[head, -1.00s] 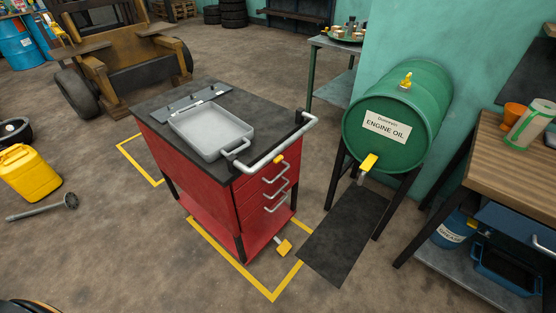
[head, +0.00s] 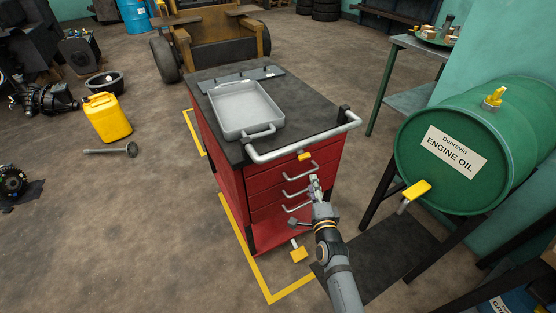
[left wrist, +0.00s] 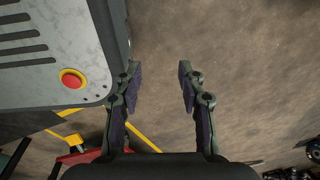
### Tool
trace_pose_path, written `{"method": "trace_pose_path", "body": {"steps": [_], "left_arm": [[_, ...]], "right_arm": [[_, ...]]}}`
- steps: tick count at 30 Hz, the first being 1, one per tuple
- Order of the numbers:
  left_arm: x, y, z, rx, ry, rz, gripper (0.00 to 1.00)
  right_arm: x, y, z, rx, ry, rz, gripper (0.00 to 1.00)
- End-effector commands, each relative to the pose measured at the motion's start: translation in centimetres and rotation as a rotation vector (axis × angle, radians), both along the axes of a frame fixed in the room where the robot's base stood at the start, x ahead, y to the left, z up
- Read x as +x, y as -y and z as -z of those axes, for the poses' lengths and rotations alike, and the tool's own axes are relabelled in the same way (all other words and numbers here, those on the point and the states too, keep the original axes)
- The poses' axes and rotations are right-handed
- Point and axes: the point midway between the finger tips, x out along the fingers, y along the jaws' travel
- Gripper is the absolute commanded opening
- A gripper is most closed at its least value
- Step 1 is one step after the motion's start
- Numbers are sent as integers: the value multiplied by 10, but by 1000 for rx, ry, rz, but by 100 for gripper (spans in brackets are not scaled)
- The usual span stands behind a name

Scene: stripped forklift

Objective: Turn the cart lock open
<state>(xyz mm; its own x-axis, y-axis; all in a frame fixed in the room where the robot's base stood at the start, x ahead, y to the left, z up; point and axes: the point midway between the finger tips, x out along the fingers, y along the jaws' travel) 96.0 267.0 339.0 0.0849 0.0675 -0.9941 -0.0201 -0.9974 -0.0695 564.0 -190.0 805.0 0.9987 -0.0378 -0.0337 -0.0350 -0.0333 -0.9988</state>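The red cart (head: 229,162) stands in the middle of the head view with a dark top and silver drawer handles. A small yellow tab (head: 304,156), which looks like the cart lock, sits at the top of the drawer front under the push bar (head: 310,146). My right gripper (head: 314,180) is just below the tab, in front of the drawer handles and apart from the tab. Its fingers are too small to tell open from shut. My left gripper (left wrist: 157,72) is open and empty over bare floor. It does not show in the head view.
A grey pan (head: 240,110) rests on the cart top. A yellow pedal (head: 298,254) is low by the cart's front corner. A yellow can (head: 107,118) stands left; the floor between is mostly clear.

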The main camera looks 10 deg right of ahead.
Motion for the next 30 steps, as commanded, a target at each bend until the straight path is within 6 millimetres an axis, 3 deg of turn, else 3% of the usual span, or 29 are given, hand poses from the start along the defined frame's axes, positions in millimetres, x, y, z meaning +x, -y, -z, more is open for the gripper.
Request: {"method": "trace_pose_path", "body": {"steps": [3, 8, 12, 21, 30], "left_arm": [[1, -2, 2, 2, 2, 1, 40], [11, -12, -7, 15, 17, 6, 40], [21, -17, -26, 21, 31, 8, 40], [14, -10, -29, 13, 20, 5, 40], [10, -7, -29, 8, 14, 3, 40]], "right_arm": [[2, 2, -16, 43, 37, 8, 36], [8, 1, -19, 42, 38, 7, 36], [30, 3, -24, 40, 38, 6, 36], [91, 5, -17, 38, 37, 6, 36], [107, 6, -15, 39, 36, 6, 36]]}}
